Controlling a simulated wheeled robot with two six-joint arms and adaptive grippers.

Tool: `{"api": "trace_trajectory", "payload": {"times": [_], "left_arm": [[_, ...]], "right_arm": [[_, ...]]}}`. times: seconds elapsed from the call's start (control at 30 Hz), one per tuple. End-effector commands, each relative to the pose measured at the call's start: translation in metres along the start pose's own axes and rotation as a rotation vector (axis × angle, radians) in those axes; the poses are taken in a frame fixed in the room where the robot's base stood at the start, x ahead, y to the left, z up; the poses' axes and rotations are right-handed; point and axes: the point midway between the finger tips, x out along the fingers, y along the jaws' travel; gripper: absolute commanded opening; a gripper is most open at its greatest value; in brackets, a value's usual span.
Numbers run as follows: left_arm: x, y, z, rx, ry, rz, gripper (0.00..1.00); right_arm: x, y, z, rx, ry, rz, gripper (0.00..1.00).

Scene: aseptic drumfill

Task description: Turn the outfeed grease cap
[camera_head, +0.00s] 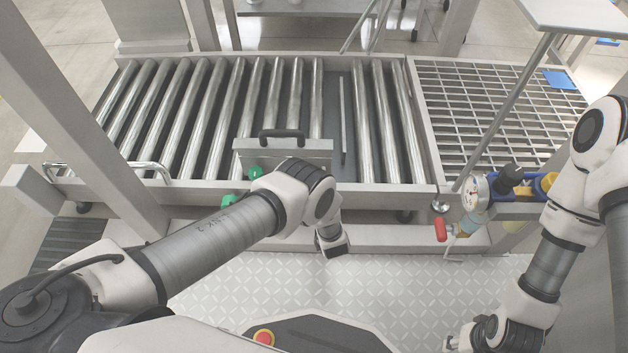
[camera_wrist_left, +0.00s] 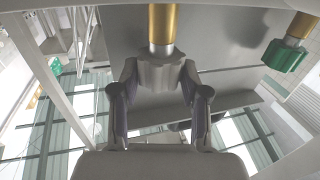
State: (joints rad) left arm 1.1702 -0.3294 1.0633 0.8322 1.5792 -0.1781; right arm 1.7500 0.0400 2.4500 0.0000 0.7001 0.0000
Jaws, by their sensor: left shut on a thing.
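In the left wrist view, my left gripper (camera_wrist_left: 160,82) is shut on a grey lobed cap (camera_wrist_left: 158,68), with one finger on each side of it. The cap sits on the end of a brass-coloured stem (camera_wrist_left: 162,22). A green lobed cap (camera_wrist_left: 285,56) on a similar stem is apart from the gripper, to the right. In the head view, green caps (camera_head: 254,172) show at the conveyor's front, left of my left wrist. The held cap and my left fingertips are hidden there. My right gripper (camera_head: 466,340) is low at the bottom right, away from the caps; its jaw opening is unclear.
The roller conveyor (camera_head: 120,180) spans the left and middle, with a black-handled panel (camera_head: 285,147) at its front. A metal grating (camera_head: 490,105) lies right. Patterned floor (camera_head: 400,290) is clear between my arms.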

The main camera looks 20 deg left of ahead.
Motion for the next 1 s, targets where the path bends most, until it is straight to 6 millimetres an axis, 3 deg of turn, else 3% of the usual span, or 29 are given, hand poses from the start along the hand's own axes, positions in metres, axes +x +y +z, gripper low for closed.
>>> {"api": "trace_trajectory", "payload": {"times": [0.03, 0.3, 0.6, 1.0], "left_arm": [[0.000, 0.003, 0.005, -0.004, 0.003, -0.040, 0.10], [0.001, 0.005, 0.003, -0.005, 0.002, -0.258, 0.10], [0.002, 0.005, 0.001, -0.002, 0.000, -0.399, 0.10], [0.002, 0.005, -0.001, -0.001, 0.002, -0.434, 0.10]], "right_arm": [[0.011, 0.000, 0.000, 0.000, 0.000, 0.000, 0.40], [0.031, 0.000, 0.000, 0.000, 0.000, 0.000, 0.40], [0.038, 0.000, 0.000, 0.000, 0.000, 0.000, 0.40], [0.039, 0.000, 0.000, 0.000, 0.000, 0.000, 0.40]]}}
